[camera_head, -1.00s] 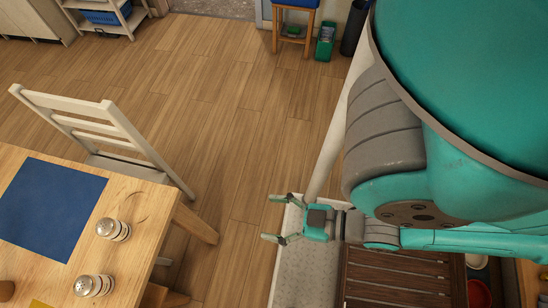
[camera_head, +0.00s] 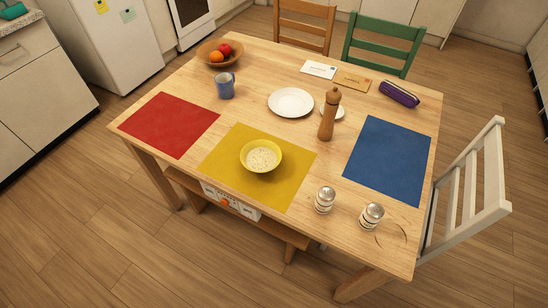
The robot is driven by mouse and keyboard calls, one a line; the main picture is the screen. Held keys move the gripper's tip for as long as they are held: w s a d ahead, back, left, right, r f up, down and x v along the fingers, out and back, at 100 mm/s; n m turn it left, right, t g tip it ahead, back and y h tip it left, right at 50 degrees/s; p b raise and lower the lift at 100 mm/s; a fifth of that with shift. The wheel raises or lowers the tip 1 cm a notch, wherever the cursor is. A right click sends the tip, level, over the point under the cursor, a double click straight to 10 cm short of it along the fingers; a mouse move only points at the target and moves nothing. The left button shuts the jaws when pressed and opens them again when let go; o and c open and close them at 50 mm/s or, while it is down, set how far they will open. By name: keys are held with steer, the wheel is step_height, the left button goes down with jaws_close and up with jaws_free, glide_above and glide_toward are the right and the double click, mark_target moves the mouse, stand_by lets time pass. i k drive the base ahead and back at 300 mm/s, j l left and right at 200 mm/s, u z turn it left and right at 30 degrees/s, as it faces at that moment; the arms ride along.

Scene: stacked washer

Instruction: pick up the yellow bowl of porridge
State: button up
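The yellow bowl of porridge (camera_head: 261,156) stands upright on a yellow placemat (camera_head: 232,170) near the front edge of the wooden table (camera_head: 257,72). Pale, speckled porridge shows inside it. My gripper and arm are not in the current view.
Two shakers (camera_head: 325,200) stand right of the yellow mat. A wooden pepper mill (camera_head: 328,115) and a white plate (camera_head: 291,102) are behind the bowl. A red mat (camera_head: 169,124) lies left, a blue mat (camera_head: 389,161) right. A bench (camera_head: 287,235) is under the front edge; a white chair (camera_head: 476,190) is at right.

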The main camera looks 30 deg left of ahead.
mark_target(260, 156)
steer(key=i+u, duration=0.15)
steer(key=u, duration=0.25)
steer(key=i+u, duration=0.1)
steer(key=u, duration=0.25)
steer(key=i+l+u, duration=0.15)
steer(key=u, duration=0.25)
